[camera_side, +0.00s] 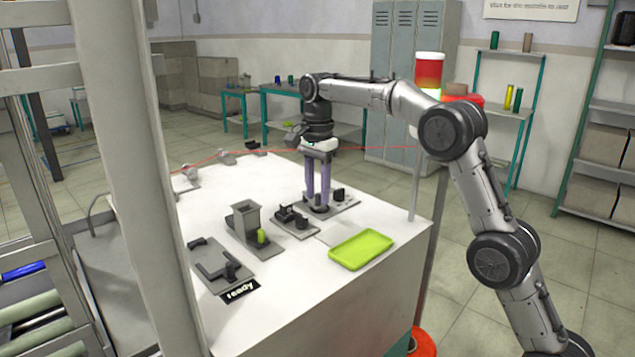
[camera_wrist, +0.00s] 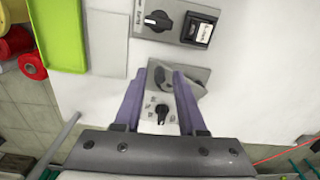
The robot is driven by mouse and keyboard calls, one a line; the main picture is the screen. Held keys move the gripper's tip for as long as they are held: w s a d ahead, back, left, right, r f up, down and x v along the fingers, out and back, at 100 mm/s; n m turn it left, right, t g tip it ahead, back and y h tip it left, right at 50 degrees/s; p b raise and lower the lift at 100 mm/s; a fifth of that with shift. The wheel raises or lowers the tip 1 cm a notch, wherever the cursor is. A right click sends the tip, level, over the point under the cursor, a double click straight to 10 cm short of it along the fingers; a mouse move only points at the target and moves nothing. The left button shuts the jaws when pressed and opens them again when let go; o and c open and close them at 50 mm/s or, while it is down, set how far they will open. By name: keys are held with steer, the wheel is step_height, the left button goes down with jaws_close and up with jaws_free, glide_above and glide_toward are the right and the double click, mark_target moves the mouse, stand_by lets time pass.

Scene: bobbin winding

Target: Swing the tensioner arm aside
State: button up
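My gripper (camera_side: 318,200) points straight down over a grey plate (camera_side: 347,205) on the white table. Its two purple fingers are apart in both views. In the wrist view the fingertips (camera_wrist: 169,72) are over the same plate (camera_wrist: 201,74). A dark grey lever-like part (camera_wrist: 163,79), which looks like the tensioner arm, lies between and beside the fingertips, partly hidden by the right finger. I cannot tell whether a finger touches it. A black knob (camera_wrist: 162,113) with small dial marks sits on the plate between the fingers.
A switch plate (camera_wrist: 177,20) with a black knob and labelled rocker lies close by. A green tray (camera_side: 361,250) stands near the table's front edge. A grey hopper unit (camera_side: 246,218) and a bracket plate (camera_side: 222,265) are left. A thin red line crosses behind my gripper.

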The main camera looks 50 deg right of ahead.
jaws_close()
